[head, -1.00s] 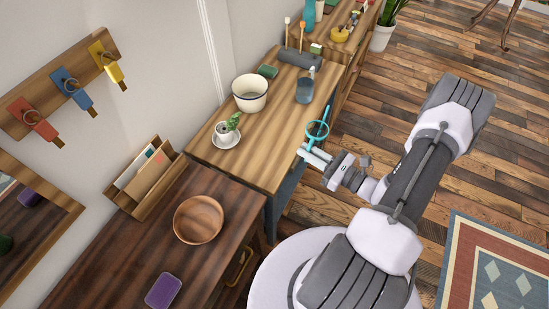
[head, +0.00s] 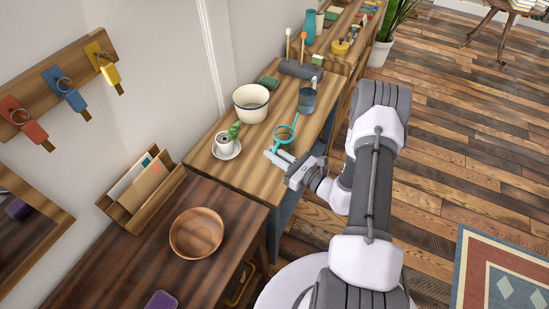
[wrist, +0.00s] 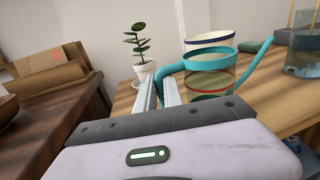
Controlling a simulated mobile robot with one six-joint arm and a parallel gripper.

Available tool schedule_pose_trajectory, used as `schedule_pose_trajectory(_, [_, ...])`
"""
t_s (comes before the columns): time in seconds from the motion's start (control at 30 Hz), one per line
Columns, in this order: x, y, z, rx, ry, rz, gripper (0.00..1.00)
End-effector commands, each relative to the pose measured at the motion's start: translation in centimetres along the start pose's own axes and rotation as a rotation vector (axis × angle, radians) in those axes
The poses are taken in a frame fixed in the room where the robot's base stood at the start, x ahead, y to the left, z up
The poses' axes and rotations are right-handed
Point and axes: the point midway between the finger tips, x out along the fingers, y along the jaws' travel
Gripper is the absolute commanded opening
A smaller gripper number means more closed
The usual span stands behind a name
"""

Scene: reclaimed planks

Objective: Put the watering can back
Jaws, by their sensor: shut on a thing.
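The teal watering can (head: 285,139) is at the front part of the lighter wooden desk top in the head view. In the wrist view the can (wrist: 210,63) shows its round rim, a curved handle on the left and a thin spout reaching up to the right. My gripper (head: 279,157) is shut on the can's handle, with both fingers at it in the wrist view (wrist: 158,86). The can looks upright. I cannot tell whether its base touches the desk.
A potted plant on a saucer (head: 227,150) stands left of the can, with a cream pot (head: 251,104) behind it. A glass jar of water (head: 307,101) stands to the right. A wooden bowl (head: 197,233) and a letter holder (head: 142,190) are on the darker table.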

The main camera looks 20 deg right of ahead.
Motion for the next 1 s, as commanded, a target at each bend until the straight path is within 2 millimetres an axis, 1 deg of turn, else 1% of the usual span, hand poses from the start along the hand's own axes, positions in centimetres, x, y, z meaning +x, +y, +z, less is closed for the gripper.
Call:
schedule_pose_trajectory(0.03, [0.0,0.0,-0.3,-0.001,-0.001,0.0,0.0])
schedule_pose_trajectory(0.17, [0.0,0.0,0.0,-0.001,-0.001,0.0,0.0])
schedule_pose_trajectory(0.33, [0.0,0.0,-0.5,-0.001,-0.001,0.0,0.0])
schedule_pose_trajectory(0.37, [0.0,0.0,-0.4,-0.001,0.0,0.0,0.17])
schedule_pose_trajectory(0.4, [0.0,0.0,-0.4,-0.001,0.0,0.0,0.25])
schedule_pose_trajectory(0.43, [0.0,0.0,-0.4,-0.001,0.0,0.0,0.31])
schedule_pose_trajectory(0.47, [0.0,0.0,-0.4,-0.001,0.0,0.0,0.33])
schedule_pose_trajectory(0.73, [0.0,0.0,-0.3,-0.001,0.0,0.0,0.33])
schedule_pose_trajectory(0.8, [0.0,0.0,0.2,-0.001,0.0,0.0,0.33])
schedule_pose_trajectory(0.87, [-0.8,-0.1,0.1,0.001,0.001,-0.002,0.33])
schedule_pose_trajectory(0.97, [-2.8,-0.1,0.2,0.003,0.001,-0.005,0.33])
schedule_pose_trajectory(1.0, [-3.8,-0.2,0.2,0.002,0.001,-0.006,0.33])
